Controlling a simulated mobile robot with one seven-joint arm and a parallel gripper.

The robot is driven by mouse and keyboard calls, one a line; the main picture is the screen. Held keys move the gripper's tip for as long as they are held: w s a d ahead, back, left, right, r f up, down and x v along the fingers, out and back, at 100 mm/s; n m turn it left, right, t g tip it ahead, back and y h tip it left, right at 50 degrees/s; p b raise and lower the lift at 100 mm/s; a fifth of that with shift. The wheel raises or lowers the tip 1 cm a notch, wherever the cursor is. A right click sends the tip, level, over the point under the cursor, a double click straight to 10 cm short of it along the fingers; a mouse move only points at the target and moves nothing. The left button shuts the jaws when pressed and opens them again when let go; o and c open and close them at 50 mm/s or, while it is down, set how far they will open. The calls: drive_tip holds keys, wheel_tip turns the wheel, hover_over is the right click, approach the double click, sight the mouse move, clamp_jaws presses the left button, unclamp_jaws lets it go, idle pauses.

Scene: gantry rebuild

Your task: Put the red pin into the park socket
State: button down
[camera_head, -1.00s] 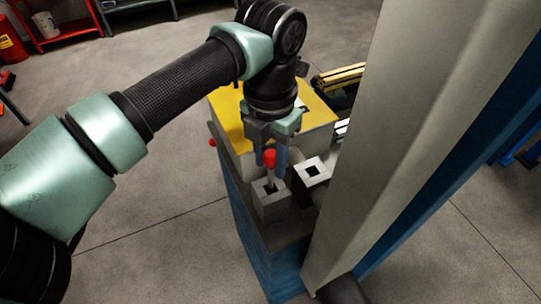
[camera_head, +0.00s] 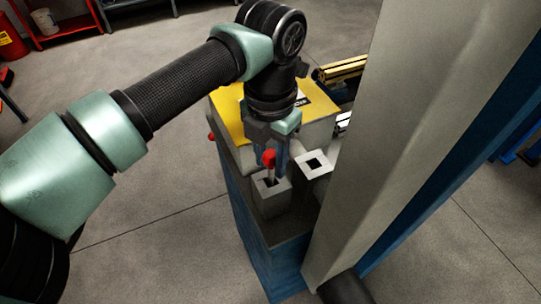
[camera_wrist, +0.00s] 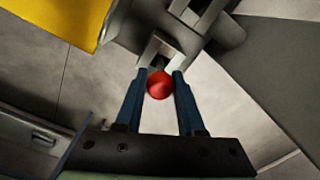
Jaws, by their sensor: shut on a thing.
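The red pin (camera_head: 269,155) has a round red head and a paler shaft that points down. My gripper (camera_head: 269,158) is shut on the pin, with its two blue fingers on either side. The pin's lower end is at the dark opening of the nearer grey square socket (camera_head: 271,200); how deep it sits I cannot tell. A second grey socket (camera_head: 315,184) with an empty square hole stands just right. No label shows which is the park socket. In the wrist view the red head (camera_wrist: 160,85) lies between the fingertips, with a socket (camera_wrist: 153,47) beyond it.
The sockets stand on a blue pedestal (camera_head: 262,250) in front of a yellow-topped box (camera_head: 229,104). A large grey column (camera_head: 400,130) rises close on the right. Open concrete floor (camera_head: 160,235) lies to the left. A red shelf (camera_head: 70,38) is far back.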

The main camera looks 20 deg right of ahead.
drive_tip(key=shift+f, duration=0.2)
drive_tip(key=shift+f+b, duration=0.75)
drive_tip(key=shift+b, duration=0.1)
unclamp_jaws()
idle(0.5)
drive_tip(key=shift+r, duration=0.1)
drive_tip(key=shift+r+p, duration=2.5)
drive_tip(key=shift+r, duration=1.45)
